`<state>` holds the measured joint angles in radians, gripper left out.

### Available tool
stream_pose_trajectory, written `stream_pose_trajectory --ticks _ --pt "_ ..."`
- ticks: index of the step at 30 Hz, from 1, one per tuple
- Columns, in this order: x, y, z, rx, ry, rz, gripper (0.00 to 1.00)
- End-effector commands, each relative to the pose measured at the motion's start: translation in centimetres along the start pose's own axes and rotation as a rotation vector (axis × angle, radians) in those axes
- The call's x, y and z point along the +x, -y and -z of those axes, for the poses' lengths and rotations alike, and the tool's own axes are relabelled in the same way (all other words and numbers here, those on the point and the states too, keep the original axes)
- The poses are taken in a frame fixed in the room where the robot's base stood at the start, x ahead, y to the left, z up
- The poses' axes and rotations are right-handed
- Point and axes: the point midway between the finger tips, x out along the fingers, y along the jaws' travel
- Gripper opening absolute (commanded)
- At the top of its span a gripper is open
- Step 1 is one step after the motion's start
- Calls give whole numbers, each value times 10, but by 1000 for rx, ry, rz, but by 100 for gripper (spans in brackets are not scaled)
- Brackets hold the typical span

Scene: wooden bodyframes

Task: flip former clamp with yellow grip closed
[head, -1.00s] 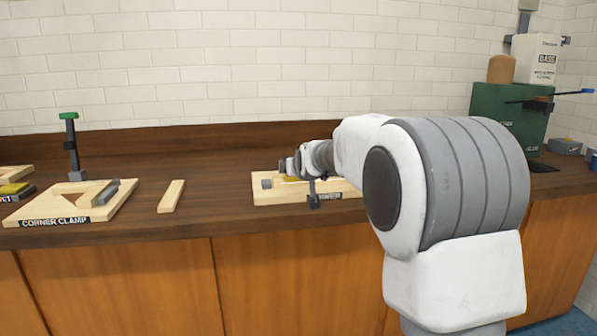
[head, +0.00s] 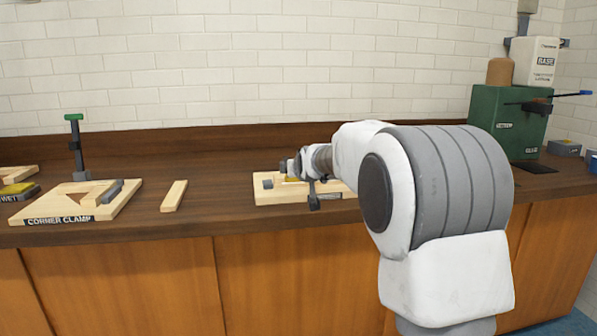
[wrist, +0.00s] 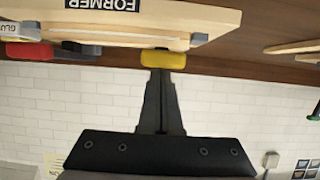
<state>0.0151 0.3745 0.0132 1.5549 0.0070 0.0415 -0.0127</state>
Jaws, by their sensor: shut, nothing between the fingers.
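The former board (wrist: 120,31), a pale wooden base labelled FORMER, shows upside down at the top of the wrist view. In the head view the former board (head: 268,196) lies on the bench, partly covered by my arm. The clamp's yellow grip (wrist: 163,60) juts past the board's edge in the wrist view. It shows in the head view (head: 294,179) as a small patch beside my wrist. My gripper (wrist: 160,73) is shut and empty, its fingertips right at the yellow grip; I cannot tell whether they touch. The rest of the clamp is mostly hidden.
The corner clamp board (head: 60,205), with an upright green-tipped lever (head: 74,117), and a loose wooden strip (head: 174,195) lie to the left. A red grip (wrist: 30,51) is beside the former in the wrist view. A green machine (head: 497,122) stands at right. The tiled wall is behind.

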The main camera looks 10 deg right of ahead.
Motion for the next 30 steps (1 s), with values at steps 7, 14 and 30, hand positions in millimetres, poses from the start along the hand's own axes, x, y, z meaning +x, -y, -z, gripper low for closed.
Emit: stream_pose_trajectory --ticks 7,14,30 --pt "-2 0 -4 0 43 0 0" --pt "-23 0 29 0 9 0 0" --pt "-83 0 -21 0 -2 -1 0"
